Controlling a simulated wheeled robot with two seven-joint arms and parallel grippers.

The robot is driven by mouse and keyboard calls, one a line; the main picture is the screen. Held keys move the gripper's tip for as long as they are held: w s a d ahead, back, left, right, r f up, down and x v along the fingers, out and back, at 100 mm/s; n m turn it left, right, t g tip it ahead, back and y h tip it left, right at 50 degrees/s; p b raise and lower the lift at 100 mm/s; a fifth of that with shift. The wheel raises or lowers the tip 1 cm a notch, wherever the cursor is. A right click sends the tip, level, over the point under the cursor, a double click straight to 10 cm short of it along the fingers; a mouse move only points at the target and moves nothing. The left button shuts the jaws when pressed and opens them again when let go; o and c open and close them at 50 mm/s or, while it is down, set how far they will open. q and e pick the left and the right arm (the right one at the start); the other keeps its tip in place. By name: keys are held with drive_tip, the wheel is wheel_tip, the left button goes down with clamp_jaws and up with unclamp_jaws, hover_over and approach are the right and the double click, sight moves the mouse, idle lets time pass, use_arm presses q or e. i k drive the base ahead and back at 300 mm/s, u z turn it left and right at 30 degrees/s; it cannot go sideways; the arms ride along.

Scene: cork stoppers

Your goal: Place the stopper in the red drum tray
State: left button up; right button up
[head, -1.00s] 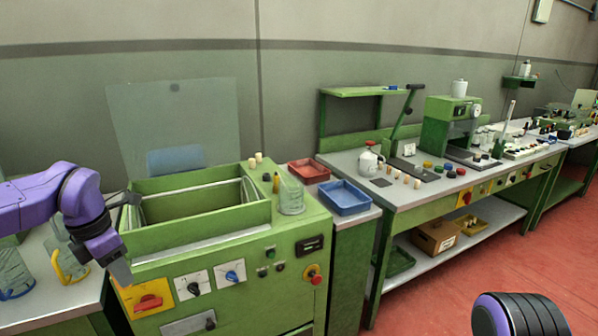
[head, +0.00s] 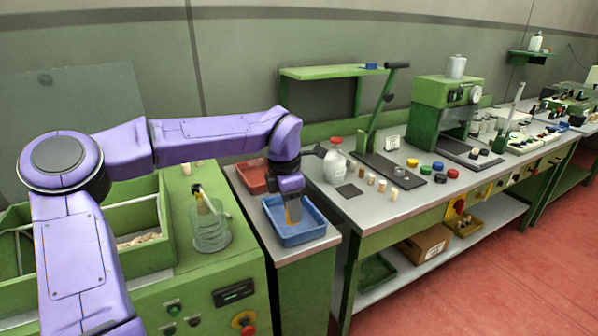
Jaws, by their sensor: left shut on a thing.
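My left gripper (head: 292,208) points down over the blue tray (head: 304,236), its fingers low inside the tray's outline. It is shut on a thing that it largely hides. A thin orange-tan sliver shows beside the fingers, and I take the held thing to be a cork stopper, though its shape is unclear. The red tray (head: 247,180) lies just behind and left of the blue one, partly covered by my left arm. Several pale cork stoppers (head: 394,194) stand on the bench to the right. My right gripper is not in view.
A glass-like beaker (head: 210,236) stands on the green machine, left of the trays. A white jug with a red cap (head: 335,165) stands right of them. A lever press (head: 375,120) rises behind the bench stoppers. The bench front is fairly clear.

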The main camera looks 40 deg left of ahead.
sight(260, 179)
drive_tip(key=u, duration=0.4)
drive_tip(key=i, duration=1.5)
drive_tip(key=u, duration=0.8)
